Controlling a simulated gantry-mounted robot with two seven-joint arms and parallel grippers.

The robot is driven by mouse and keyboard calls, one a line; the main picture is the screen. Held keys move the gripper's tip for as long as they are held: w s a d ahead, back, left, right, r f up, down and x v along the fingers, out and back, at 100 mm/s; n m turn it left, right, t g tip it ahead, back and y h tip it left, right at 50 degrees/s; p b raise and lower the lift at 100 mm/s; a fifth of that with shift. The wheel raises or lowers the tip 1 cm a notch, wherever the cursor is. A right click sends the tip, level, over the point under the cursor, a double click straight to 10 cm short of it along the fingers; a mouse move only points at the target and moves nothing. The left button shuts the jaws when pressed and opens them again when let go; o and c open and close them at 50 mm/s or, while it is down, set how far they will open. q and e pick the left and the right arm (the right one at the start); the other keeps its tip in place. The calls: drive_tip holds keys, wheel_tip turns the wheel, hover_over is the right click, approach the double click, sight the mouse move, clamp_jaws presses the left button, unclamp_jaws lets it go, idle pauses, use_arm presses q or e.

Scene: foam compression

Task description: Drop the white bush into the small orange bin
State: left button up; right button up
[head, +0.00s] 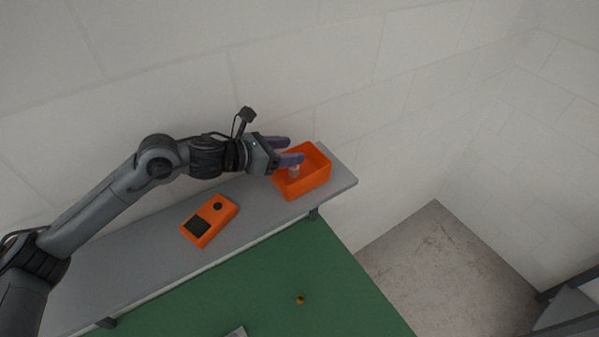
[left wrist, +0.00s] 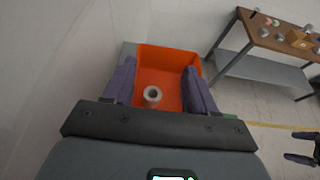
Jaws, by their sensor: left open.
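The white bush (head: 294,171) is a small pale cylinder that shows within the walls of the small orange bin (head: 316,181). In the left wrist view the bush (left wrist: 152,95) shows its round hole, with the orange bin (left wrist: 168,57) around it; I cannot tell whether it touches the floor. My left gripper (head: 296,150) is over the bin with its purple fingers spread. In the left wrist view these fingers (left wrist: 160,80) stand on either side of the bush, apart from it. A dark gripper-like shape (left wrist: 302,158), perhaps my right gripper, shows at the right edge.
The bin stands near the right end of a grey shelf (head: 255,215) along the white wall. An orange device (head: 209,220) with a dark screen lies on the shelf. A small brownish part (head: 300,299) lies on the green surface (head: 345,285). A wooden table (left wrist: 270,32) holds several small items.

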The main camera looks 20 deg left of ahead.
use_arm(q)
drive_tip(key=b+v, duration=0.3)
drive_tip(key=v, duration=0.7)
